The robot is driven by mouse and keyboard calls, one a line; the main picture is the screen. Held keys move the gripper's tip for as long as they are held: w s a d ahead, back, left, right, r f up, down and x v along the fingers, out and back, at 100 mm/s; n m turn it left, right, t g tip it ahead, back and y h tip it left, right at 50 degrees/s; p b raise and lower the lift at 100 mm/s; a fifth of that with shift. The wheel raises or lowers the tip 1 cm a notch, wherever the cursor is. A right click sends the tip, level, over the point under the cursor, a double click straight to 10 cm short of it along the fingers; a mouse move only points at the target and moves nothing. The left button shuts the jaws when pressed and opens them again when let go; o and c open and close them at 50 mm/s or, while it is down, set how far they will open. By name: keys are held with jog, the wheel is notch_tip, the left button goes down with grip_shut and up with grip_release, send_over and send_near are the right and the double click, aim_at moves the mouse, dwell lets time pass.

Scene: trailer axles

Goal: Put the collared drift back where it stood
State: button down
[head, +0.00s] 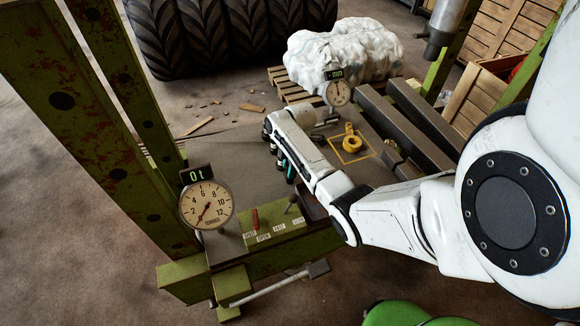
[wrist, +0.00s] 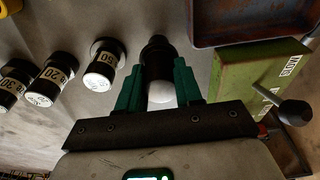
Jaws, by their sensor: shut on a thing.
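My gripper (wrist: 158,82) is shut on a dark cylinder, which looks like the collared drift (wrist: 157,62). The drift has a black body, a wider part at its far end and a pale rounded end between my green fingers. In the head view my gripper (head: 287,170) is low over the grey press table, and my arm hides most of what it holds. I cannot tell whether the drift touches the table. Left of it in the wrist view stand several black drifts with white labelled ends, among them one marked 50 (wrist: 101,72) and one marked 20 (wrist: 53,82).
A green control box (head: 275,226) with levers sits at the table's front, beside a dial gauge (head: 206,205). A rusty tray (wrist: 235,18) is right of my gripper. A yellow ring-shaped thing (head: 352,143) lies within a yellow square outline. Steel beams (head: 395,130) lie at right.

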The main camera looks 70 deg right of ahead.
jog(key=shift+f, duration=0.1)
dwell(0.6)
jog(key=c, duration=0.7)
grip_release()
jog(key=shift+o, duration=0.2)
notch_tip(320, 180, up, 11)
jog(key=s+d, duration=0.1)
jog(key=shift+f, duration=0.2)
jog(key=shift+s, duration=0.1)
